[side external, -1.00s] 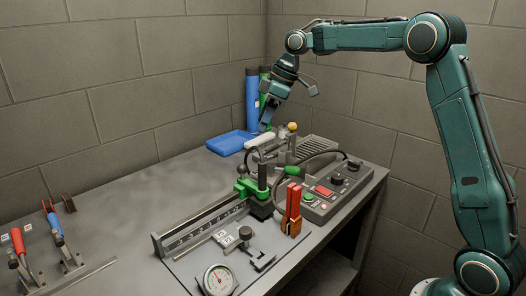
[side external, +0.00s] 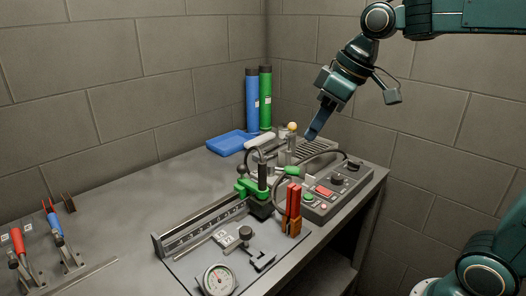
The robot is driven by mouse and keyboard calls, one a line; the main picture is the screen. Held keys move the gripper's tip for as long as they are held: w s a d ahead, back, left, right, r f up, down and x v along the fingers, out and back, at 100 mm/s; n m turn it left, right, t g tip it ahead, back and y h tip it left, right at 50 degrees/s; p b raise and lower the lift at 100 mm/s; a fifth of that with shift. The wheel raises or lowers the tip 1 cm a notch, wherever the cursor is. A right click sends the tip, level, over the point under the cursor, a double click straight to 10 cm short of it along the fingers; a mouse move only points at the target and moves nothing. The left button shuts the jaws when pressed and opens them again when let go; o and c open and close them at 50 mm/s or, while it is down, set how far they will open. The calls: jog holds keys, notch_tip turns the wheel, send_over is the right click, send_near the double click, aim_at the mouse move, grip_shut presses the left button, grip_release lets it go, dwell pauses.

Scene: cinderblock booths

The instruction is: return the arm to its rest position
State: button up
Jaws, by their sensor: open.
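My gripper (side external: 318,124) hangs in the air above the back right part of the grey workbench (side external: 130,220), angled down and to the left. No object shows in it. The gap between its fingers is hard to see from this side. My arm reaches in from the upper right, with its upper link running out of the picture. My base shows at the lower right corner.
A blue tray (side external: 232,143), a blue cylinder (side external: 252,100) and a green cylinder (side external: 265,97) stand at the back. A control box (side external: 335,190), a green clamp (side external: 250,188), red-handled pliers (side external: 292,205) and a dial gauge (side external: 219,279) occupy the right half. The bench's left middle is clear.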

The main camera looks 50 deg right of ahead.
jog(key=s+f+m, duration=0.2)
jog(key=s+f, duration=0.1)
jog(key=s, duration=0.5)
jog(key=s+d+f+m+h, duration=0.1)
jog(key=s+f, duration=0.2)
jog(key=s, duration=0.5)
jog(key=shift+f+m+t+h, duration=0.3)
jog(key=shift+m+t, duration=0.1)
